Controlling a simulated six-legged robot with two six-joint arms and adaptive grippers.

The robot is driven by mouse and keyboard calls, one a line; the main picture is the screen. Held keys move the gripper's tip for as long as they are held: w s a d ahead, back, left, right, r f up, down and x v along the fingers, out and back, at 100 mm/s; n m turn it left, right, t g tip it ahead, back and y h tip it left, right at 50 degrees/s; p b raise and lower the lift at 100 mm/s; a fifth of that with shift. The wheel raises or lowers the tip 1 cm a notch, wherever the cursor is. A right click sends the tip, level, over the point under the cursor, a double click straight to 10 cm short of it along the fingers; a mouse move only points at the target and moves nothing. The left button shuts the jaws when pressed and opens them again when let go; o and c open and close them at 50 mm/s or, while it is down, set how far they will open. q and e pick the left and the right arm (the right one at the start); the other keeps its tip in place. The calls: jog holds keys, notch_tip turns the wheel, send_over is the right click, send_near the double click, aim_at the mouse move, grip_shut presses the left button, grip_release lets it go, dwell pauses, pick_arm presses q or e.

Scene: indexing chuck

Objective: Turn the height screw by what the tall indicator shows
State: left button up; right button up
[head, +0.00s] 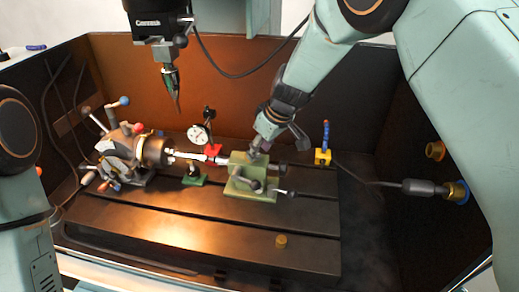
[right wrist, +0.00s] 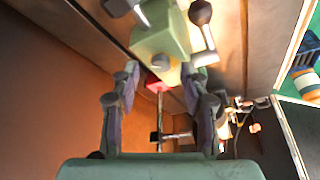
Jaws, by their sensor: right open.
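The indexing chuck (head: 152,151) stands at the left with a pale workpiece (head: 200,157) running from it towards the green tailstock (head: 246,182). The tall dial indicator (head: 200,135) stands behind the workpiece on a red base (head: 213,150); its reading is too small to make out. A lower piece on a green base (head: 194,180) stands in front. My right gripper (head: 258,148) is just behind and above the tailstock. In the right wrist view its fingers (right wrist: 160,78) are apart, with the tailstock (right wrist: 162,38) beyond their tips. I cannot identify the height screw. My left gripper is not in view.
A yellow block with a blue piece (head: 323,156) stands right of the tailstock. A small brass piece (head: 281,241) sits at the front of the slotted table (head: 190,225). A dark spindle tool (head: 171,85) hangs above the chuck. The front of the table is mostly clear.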

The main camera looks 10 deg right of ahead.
jog(key=v, duration=1.1)
jog(key=shift+s, duration=0.1)
